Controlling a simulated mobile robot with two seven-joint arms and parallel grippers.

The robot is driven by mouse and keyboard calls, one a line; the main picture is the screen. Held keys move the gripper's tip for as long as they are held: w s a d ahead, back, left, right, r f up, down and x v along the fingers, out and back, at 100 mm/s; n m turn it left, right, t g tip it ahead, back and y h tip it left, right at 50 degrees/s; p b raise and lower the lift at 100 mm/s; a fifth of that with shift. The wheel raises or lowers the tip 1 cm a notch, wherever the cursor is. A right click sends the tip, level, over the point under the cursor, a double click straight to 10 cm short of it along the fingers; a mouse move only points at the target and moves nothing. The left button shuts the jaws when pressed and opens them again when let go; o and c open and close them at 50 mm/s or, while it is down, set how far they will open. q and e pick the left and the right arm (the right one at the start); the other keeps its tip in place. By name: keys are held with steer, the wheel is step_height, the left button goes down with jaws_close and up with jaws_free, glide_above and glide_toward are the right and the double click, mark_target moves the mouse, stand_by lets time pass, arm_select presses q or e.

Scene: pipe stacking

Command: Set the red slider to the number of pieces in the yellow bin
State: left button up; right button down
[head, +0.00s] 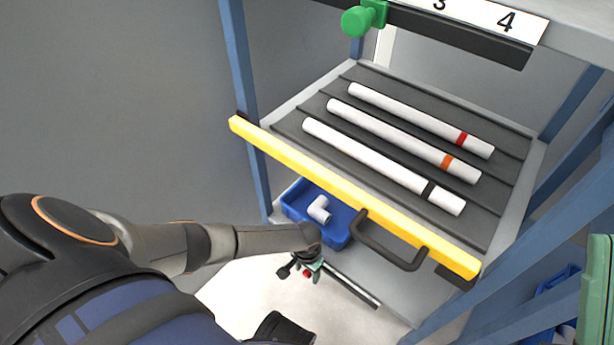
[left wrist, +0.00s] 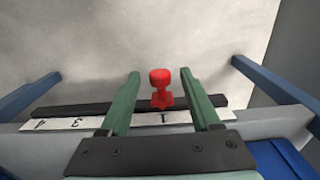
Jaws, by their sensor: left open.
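The red slider (left wrist: 160,88) shows in the left wrist view, between my left gripper's two green fingers. It stands on a dark rail by the mark 1 of a white number strip (left wrist: 62,123); 3 and 4 are also legible. The left finger covers part of the strip. My left gripper (left wrist: 162,76) is open, with a gap on each side of the slider. In the head view the left gripper (head: 306,268) is small, low in the middle, with a speck of red at it. I recognise no yellow bin.
A tray with a yellow front edge (head: 330,186) holds three white pipes with red, orange and black bands. Below it, a blue bin (head: 335,232) holds a white elbow piece (head: 319,209). A green slider (head: 360,19) sits on the upper rail. Blue posts frame the rack.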

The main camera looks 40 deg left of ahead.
arm_select(q)
jaws_close()
stand_by(0.6)
stand_by(0.9)
